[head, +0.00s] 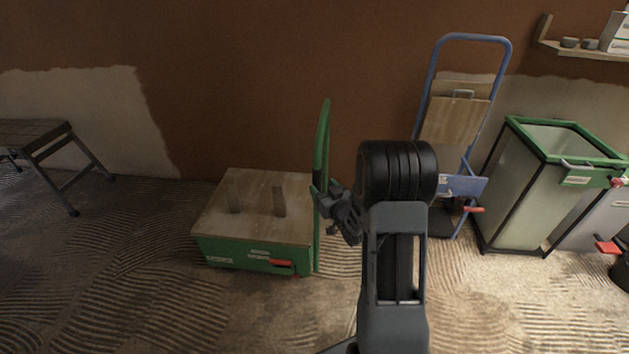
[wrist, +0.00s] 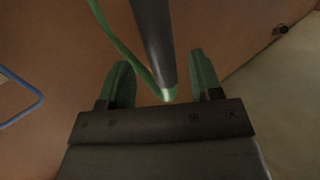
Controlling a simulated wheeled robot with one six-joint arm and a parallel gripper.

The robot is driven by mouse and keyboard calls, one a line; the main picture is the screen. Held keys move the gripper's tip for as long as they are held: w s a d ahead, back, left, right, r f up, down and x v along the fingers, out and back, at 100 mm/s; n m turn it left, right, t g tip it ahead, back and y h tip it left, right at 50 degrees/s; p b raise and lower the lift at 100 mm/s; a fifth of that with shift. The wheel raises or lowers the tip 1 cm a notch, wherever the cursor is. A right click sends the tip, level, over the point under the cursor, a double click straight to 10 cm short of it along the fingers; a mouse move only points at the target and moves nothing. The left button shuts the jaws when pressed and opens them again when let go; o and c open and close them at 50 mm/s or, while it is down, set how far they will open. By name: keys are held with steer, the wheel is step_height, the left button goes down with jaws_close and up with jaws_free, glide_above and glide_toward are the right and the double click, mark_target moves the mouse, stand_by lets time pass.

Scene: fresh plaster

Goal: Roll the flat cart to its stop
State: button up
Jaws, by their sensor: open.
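The flat cart (head: 262,206) has a low green body, a wooden deck with two dark marks on it, and a red pedal at its front. Its tall green hoop handle (head: 323,140) rises at the cart's right end. My gripper (head: 322,196) is at the handle from the right, with its jaws open. In the wrist view, the handle's dark grip section (wrist: 153,40) runs between the two open fingers of my gripper (wrist: 163,78), with a gap on each side. I cannot make out a stop for the cart.
A blue hand truck (head: 475,38) carrying boards stands at the wall on the right. Beside it is a green-framed bin (head: 528,190). A trestle (head: 66,170) stands at the far left. The ridged floor (head: 130,260) between trestle and cart is clear. A shelf (head: 585,52) hangs upper right.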

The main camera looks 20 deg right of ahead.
steer(key=shift+w+a+b, duration=0.15)
steer(key=shift+w+b, duration=0.1)
steer(key=shift+w, duration=1.25)
steer(key=shift+w+a+b, duration=0.1)
steer(key=shift+w+b, duration=0.1)
steer(key=shift+w, duration=1.3)
jaws_close()
